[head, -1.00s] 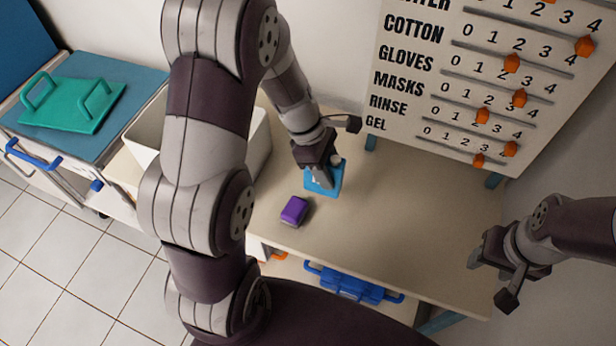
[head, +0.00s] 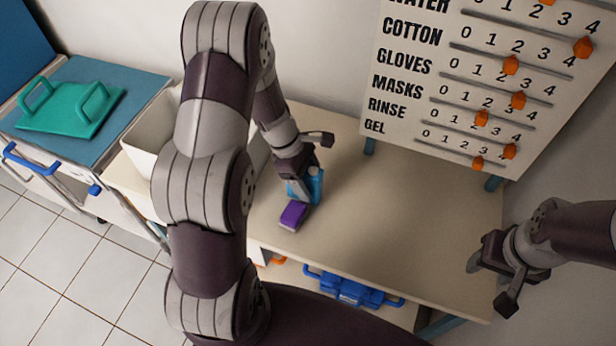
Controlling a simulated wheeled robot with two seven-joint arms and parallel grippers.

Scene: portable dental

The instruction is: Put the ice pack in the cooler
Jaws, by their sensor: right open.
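The light blue ice pack (head: 316,187) stands on edge or hangs over the table, just behind a purple block. My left gripper (head: 303,184) is shut on it, and its fingers partly cover the pack. Whether the pack touches the table is unclear. A white open-topped box (head: 148,140), perhaps the cooler, stands left of the pack and is largely hidden behind my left arm. A teal lid-like panel with two handles (head: 70,108) lies on the blue-topped surface at the far left. My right gripper (head: 488,280) is open and empty at the right, off the table's edge.
The purple block (head: 294,215) lies close in front of the pack. The beige table (head: 400,220) is clear to the right. A board with orange sliders (head: 490,80) stands at its back right. A blue item with handles (head: 350,288) is below the front edge.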

